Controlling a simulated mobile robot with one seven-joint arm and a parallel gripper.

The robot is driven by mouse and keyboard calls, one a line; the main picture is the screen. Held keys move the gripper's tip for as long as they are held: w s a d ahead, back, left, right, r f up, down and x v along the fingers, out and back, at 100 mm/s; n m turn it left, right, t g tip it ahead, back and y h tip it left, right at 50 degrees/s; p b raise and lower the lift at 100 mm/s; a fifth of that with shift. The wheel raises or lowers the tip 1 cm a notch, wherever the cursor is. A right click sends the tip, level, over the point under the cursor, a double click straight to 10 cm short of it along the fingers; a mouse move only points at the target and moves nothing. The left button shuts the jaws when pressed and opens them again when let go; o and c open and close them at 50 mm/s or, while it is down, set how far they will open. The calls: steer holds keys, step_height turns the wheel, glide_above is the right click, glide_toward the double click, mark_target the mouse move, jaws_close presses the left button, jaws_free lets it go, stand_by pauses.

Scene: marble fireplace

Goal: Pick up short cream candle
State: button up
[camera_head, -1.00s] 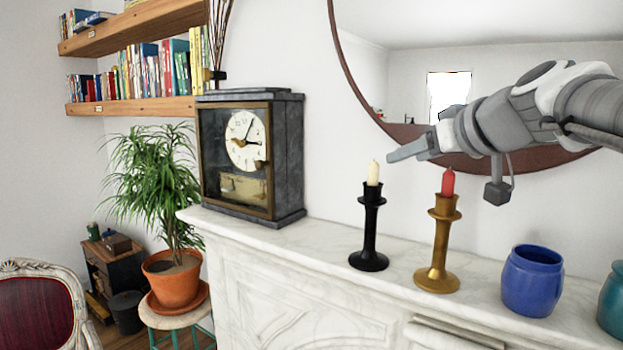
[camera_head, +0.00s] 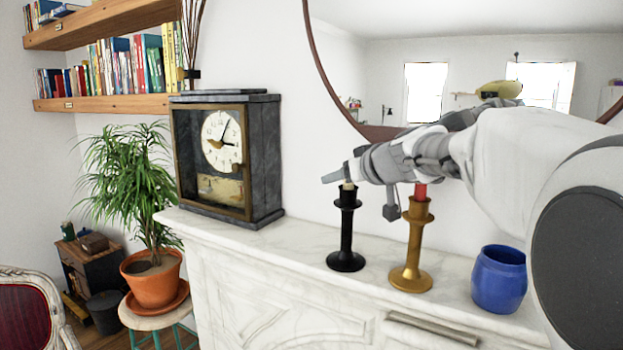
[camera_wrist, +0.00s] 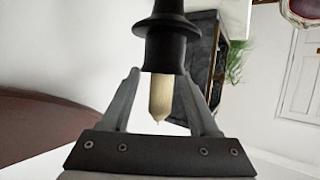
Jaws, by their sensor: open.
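The short cream candle (camera_wrist: 161,97) stands in a black candlestick on the mantel. In the wrist view it lies between the two open fingers of my gripper (camera_wrist: 162,98), with a gap on each side. The dark candlestick cup (camera_wrist: 165,52) is just beyond the fingertips. In the head view my gripper (camera_head: 338,176) is at the top of the black candlestick (camera_head: 346,230). Only a small bit of the cream candle (camera_head: 348,186) shows there; my gripper hides the rest.
A brass candlestick (camera_head: 412,250) with a red candle (camera_head: 421,191) stands close to the right, beneath my arm. A blue pot (camera_head: 499,280) is farther right. A clock (camera_head: 228,160) stands left on the marble mantel (camera_head: 300,248). A round mirror (camera_head: 400,60) hangs behind.

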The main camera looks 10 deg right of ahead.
steer(key=shift+w+a+f, duration=0.1)
steer(key=shift+w, duration=0.05)
jaws_close()
stand_by(0.4)
